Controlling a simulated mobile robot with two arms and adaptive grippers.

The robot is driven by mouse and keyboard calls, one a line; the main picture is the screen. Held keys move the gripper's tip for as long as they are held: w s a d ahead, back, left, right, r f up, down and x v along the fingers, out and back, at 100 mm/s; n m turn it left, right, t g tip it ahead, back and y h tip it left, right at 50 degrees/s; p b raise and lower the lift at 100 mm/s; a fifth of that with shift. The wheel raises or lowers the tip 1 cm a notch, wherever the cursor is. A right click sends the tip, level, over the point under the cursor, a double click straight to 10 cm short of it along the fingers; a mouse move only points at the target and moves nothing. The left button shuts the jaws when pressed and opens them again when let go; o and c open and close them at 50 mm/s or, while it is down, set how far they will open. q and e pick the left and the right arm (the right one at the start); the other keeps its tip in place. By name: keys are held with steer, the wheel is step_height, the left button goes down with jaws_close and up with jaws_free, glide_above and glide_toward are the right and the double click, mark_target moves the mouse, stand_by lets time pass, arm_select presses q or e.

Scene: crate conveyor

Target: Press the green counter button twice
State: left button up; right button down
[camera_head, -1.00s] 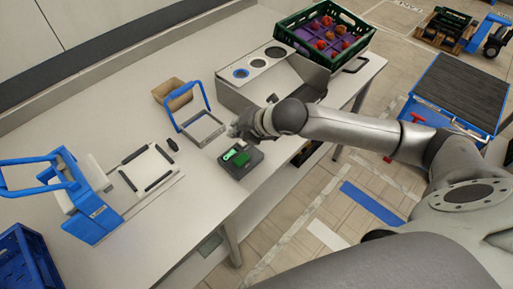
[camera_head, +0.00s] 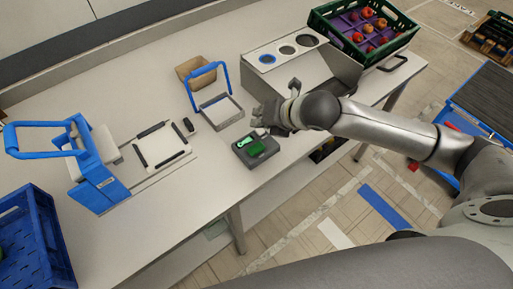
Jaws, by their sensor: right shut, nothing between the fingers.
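The counter box (camera_head: 243,158) is a small dark box near the table's front edge in the head view. On its top are a green button (camera_head: 256,148) and a lighter green strip beside it. My right gripper (camera_head: 259,124) is shut and empty. It shows just above and behind the box, close to the button. I cannot tell whether it touches the box. My left gripper is not in view.
A blue-handled metal frame (camera_head: 220,112) stands left of my right gripper, with a brown carton (camera_head: 196,68) behind it. A grey bin with round holes (camera_head: 334,66) and a green crate of red fruit (camera_head: 409,33) stand at the back right. A blue press (camera_head: 101,189) is at left.

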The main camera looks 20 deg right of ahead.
steer(key=b, duration=0.7)
glide_above(259, 146)
step_height(259, 146, down, 6)
steer(key=shift+w+f, duration=0.1)
steer(key=shift+f, duration=0.95)
steer(key=shift+f, duration=0.1)
steer(key=shift+f, duration=0.25)
